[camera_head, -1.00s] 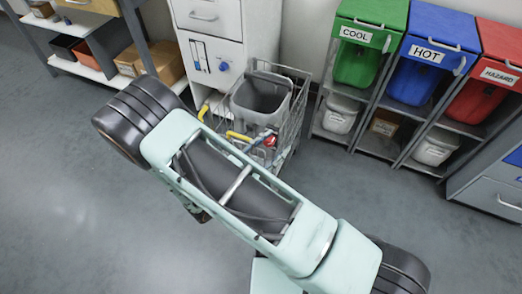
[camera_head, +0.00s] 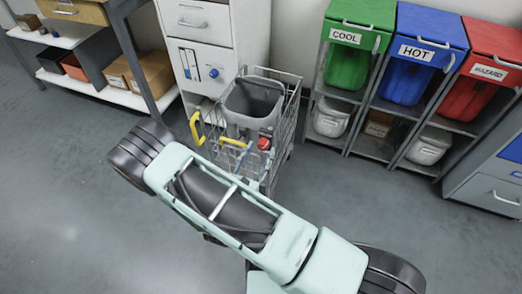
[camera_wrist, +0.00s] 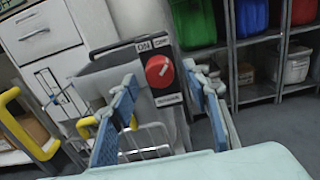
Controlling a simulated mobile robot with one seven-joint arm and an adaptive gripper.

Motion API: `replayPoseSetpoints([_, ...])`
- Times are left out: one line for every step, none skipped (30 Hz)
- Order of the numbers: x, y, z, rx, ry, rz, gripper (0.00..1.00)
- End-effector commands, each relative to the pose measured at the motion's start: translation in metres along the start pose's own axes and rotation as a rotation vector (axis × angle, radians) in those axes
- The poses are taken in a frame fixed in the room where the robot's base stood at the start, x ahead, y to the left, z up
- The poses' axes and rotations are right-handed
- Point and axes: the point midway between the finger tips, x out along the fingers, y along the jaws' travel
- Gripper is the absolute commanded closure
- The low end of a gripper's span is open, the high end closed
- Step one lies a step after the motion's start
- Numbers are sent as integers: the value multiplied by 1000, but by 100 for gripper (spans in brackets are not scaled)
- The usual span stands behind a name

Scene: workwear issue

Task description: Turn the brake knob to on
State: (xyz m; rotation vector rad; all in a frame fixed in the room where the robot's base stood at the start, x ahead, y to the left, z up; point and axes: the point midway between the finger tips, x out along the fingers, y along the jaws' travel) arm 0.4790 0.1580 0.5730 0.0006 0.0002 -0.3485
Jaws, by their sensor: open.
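A small white mark on the knob appears to slant toward the upper right. My gripper (camera_wrist: 160,77) is open, its two blue-padded fingers on either side of the knob in the picture, with nothing between them. I cannot tell the remaining distance. In the head view the red knob (camera_head: 265,143) shows beyond my arm, which mostly hides the gripper.
The wire cart (camera_head: 290,112) holds a grey bin (camera_head: 254,100) and has yellow handles (camera_head: 196,126). A white cabinet (camera_head: 222,45) with a blue knob stands behind it. Green, blue and red bins stand in racks at right. Shelves are at left. Floor around the cart is clear.

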Motion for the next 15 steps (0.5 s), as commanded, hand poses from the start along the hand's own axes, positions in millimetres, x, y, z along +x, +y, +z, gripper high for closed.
replayPoseSetpoints([6, 0, -1, 1, 0, -1, 56])
replayPoseSetpoints([8, 0, -1, 1, 0, 0, 56])
replayPoseSetpoints([11, 0, 0, 1, -1, -1, 56])
replayPoseSetpoints([13, 0, 0, 1, -1, -1, 56])
replayPoseSetpoints([14, 0, 0, 1, 0, 0, 56])
replayPoseSetpoints([15, 0, 0, 1, 0, 0, 56])
replayPoseSetpoints([16, 0, 0, 1, 0, 0, 56])
replayPoseSetpoints([16, 0, 0, 1, 0, 1, 56])
replayPoseSetpoints([16, 0, 0, 1, 0, 1, 56])
replayPoseSetpoints([16, 0, 0, 1, 0, 1, 56])
replayPoseSetpoints([16, 0, 0, 1, 0, 1, 56])
replayPoseSetpoints([16, 0, 0, 1, 0, 1, 56])
replayPoseSetpoints([16, 0, 0, 1, 0, 1, 56])
replayPoseSetpoints([16, 0, 0, 1, 0, 1, 56])
replayPoseSetpoints([16, 0, 0, 1, 0, 1, 61])
